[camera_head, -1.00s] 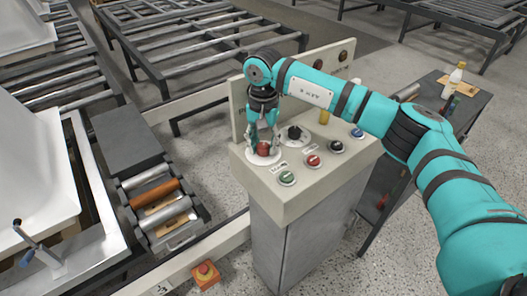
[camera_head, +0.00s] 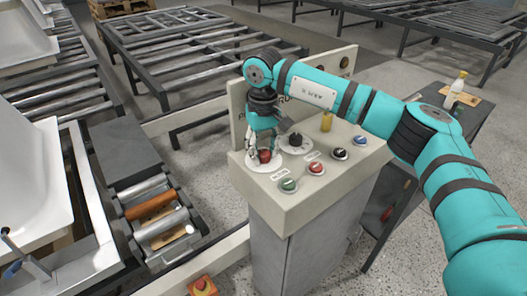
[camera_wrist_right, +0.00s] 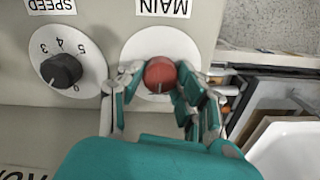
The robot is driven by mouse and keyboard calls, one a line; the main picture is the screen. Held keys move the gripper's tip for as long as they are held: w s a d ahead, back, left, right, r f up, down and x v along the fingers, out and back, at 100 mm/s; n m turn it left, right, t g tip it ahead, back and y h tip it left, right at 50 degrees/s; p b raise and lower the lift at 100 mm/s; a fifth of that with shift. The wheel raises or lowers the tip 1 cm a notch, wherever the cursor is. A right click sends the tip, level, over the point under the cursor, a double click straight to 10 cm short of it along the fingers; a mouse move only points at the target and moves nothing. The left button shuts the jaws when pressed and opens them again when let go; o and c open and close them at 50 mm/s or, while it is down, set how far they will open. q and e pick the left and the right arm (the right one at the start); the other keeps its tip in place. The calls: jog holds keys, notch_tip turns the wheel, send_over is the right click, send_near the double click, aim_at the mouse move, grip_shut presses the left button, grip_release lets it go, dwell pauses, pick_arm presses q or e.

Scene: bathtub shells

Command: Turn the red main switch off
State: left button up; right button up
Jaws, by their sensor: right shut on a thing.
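The red main switch (camera_head: 265,156) is a round red knob on a white disc on the sloped top of the control console (camera_head: 300,201). In the right wrist view the red knob (camera_wrist_right: 160,74) sits below the label MAIN, on its white dial (camera_wrist_right: 150,42). My right gripper (camera_head: 262,152) reaches down over the knob. Its fingers (camera_wrist_right: 161,80) are shut on the knob from both sides. A short pale line shows on the knob's lower part in the wrist view. Any markings under my fingers are hidden. My left gripper is not in view.
A black speed dial (camera_wrist_right: 62,70) is beside the switch. Green (camera_head: 288,184), red (camera_head: 316,168), black (camera_head: 340,153) and blue (camera_head: 360,140) buttons line the console. A yellow object (camera_head: 326,121) stands behind them. Rollers (camera_head: 152,202) and a white shell (camera_head: 50,190) are at left.

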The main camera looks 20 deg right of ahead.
aim_at(264, 152)
jog(key=shift+w+r, duration=0.1)
jog(key=shift+r, duration=0.1)
dwell(0.4)
jog(key=o, duration=1.1)
jog(key=shift+f, duration=0.1)
jog(key=shift+o, duration=0.2)
notch_tip(264, 152, up, 12)
